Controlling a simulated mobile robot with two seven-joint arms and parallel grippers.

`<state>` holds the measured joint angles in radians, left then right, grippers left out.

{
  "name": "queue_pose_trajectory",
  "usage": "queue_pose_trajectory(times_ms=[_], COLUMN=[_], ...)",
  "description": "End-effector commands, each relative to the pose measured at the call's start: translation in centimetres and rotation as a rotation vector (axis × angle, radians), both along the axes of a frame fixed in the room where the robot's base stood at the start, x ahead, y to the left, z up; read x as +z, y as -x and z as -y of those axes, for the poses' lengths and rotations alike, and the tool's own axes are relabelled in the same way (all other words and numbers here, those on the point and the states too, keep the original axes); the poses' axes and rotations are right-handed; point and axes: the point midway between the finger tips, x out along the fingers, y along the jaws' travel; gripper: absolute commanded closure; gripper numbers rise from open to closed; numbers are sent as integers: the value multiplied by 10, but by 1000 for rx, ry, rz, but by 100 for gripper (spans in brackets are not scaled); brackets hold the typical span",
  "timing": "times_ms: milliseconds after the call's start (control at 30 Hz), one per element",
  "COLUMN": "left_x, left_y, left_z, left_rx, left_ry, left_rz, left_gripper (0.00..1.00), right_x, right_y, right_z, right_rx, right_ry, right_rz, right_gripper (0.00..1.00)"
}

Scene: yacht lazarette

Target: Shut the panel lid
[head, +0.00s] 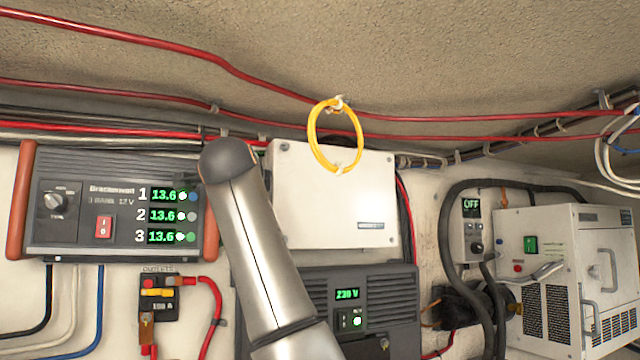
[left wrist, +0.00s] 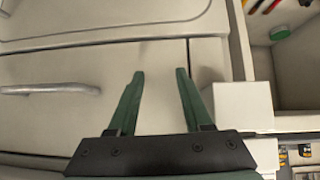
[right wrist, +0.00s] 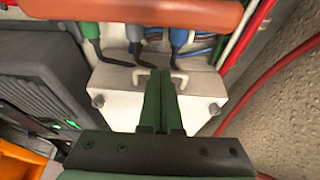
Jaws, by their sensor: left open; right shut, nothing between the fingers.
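A pale box with a flat front cover (head: 335,195), corner screws and a small label is on the wall in the middle of the head view; its cover looks closed. I cannot tell whether it is the panel lid. In the right wrist view a white box (right wrist: 115,108) with corner knobs and two small loops lies beyond my right gripper (right wrist: 160,75). That gripper is shut and empty, its tips overlapping the box in view; contact is unclear. My left gripper (left wrist: 160,75) is open and empty before a pale cabinet front (left wrist: 60,70). Neither gripper shows in the head view.
A metering unit (head: 115,205) with orange side bars hangs at left. A dark inverter (head: 375,310) is below the pale box, and a white vented machine (head: 570,270) stands at right. A yellow loop (head: 335,137) hangs in front. The left wrist view shows an open compartment (left wrist: 298,75).

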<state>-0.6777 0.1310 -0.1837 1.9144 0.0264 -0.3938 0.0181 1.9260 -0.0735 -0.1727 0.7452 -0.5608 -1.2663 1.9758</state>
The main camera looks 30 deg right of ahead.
Motion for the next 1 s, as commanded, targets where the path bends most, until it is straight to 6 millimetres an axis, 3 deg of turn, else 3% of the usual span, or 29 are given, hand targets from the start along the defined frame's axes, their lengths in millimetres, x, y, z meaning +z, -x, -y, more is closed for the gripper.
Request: queue_pose_trajectory(times_ms=[667,767,1000], left_x=[-4,-12,-36], left_y=[1,1,1], left_z=[0,0,0], left_rx=[0,-1,-1], left_ry=[0,0,0], left_rz=[-1,-2,-2], left_gripper=[50,50,50], right_x=[-1,-3,-3], right_y=[2,13,58], right_z=[-3,-9,-35], right_rx=[6,6,7], right_ry=[2,1,1], right_rz=[3,5,8], right_gripper=[100,100,100])
